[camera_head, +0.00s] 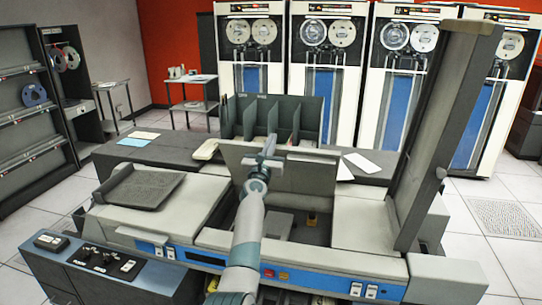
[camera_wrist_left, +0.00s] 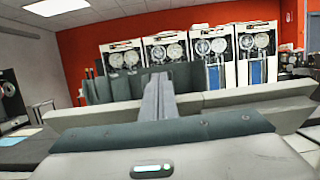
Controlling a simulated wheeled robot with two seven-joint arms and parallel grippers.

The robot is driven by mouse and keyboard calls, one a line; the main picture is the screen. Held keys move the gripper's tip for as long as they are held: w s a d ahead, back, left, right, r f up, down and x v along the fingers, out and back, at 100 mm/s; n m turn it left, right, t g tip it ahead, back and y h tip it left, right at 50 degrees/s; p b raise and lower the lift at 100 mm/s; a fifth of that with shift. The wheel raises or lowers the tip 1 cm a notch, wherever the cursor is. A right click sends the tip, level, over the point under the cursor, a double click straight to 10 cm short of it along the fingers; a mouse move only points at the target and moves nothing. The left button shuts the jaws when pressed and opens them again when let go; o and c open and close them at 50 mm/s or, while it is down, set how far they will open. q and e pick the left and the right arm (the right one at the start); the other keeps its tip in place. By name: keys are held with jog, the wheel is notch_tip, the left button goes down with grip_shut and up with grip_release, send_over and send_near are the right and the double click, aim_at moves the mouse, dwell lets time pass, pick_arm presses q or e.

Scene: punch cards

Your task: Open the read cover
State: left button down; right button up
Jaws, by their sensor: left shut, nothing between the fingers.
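The card machine has an open bay in its middle, with inner parts (camera_head: 312,222) showing. A flat grey panel, seemingly the read cover (camera_head: 305,174), stands upright and tilted back behind this bay. In the left wrist view the light panel (camera_wrist_left: 235,99) spans both sides of the fingers. My left gripper (camera_head: 268,147) is shut and empty at the panel's top edge, overlapping it in the picture. The fingers also show in the wrist view (camera_wrist_left: 159,95). I cannot tell whether they touch the panel. My right gripper is not in view.
A tall dark cover (camera_head: 440,130) stands upright at the machine's right. A dark ribbed tray (camera_head: 145,187) lies on the left top. Dark stacker dividers (camera_head: 272,118) rise behind the panel. The control box (camera_head: 95,262) is at front left.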

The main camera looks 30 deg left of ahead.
pick_arm(q)
jog(key=shift+x, duration=1.05)
jog(key=shift+w, duration=0.3)
jog(key=shift+r, duration=0.15)
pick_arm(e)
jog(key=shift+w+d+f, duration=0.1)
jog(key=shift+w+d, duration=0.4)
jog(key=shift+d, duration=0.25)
